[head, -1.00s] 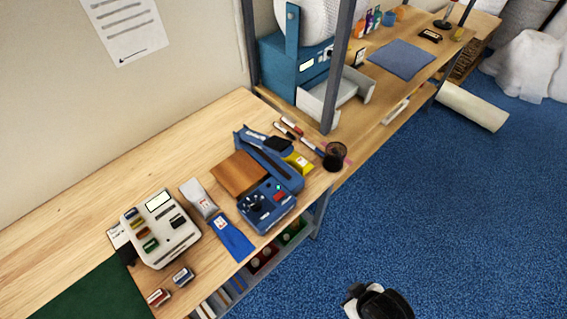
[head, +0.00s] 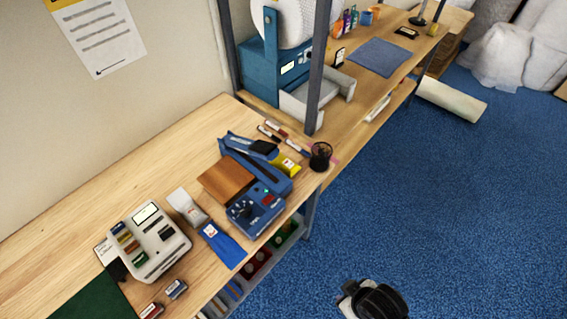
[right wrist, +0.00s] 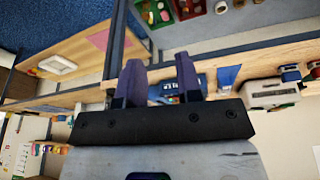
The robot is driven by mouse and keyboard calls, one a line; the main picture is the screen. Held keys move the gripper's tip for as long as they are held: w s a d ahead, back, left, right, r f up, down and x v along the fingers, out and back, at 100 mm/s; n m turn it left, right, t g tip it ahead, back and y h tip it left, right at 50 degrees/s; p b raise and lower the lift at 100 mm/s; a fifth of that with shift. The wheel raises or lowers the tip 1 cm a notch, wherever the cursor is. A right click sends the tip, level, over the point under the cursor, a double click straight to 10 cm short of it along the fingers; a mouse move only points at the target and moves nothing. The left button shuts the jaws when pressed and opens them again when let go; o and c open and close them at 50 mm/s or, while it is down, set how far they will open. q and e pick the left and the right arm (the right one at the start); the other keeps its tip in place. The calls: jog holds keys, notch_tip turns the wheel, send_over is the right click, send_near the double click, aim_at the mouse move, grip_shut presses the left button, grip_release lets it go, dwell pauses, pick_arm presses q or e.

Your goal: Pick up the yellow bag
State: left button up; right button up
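The yellow bag (head: 286,165) lies on the wooden workbench (head: 165,146), partly hidden behind the blue bench machine (head: 256,212). I cannot make it out in the right wrist view. A blue bag (head: 224,248) and a grey-white bag (head: 187,207) lie in front of and left of the machine. My right gripper (right wrist: 160,82) shows in the right wrist view with its two fingers apart and nothing between them. A black and white part of my right arm shows at the bottom of the head view, over the floor and away from the bench. My left gripper is not in view.
A black mesh pen cup (head: 320,157) stands at the bench corner, right of the yellow bag, with several pens nearby. A grey upright post (head: 317,75) rises just behind. A white labelled device (head: 160,250) stands to the left.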

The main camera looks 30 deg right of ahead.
jog(key=o, duration=1)
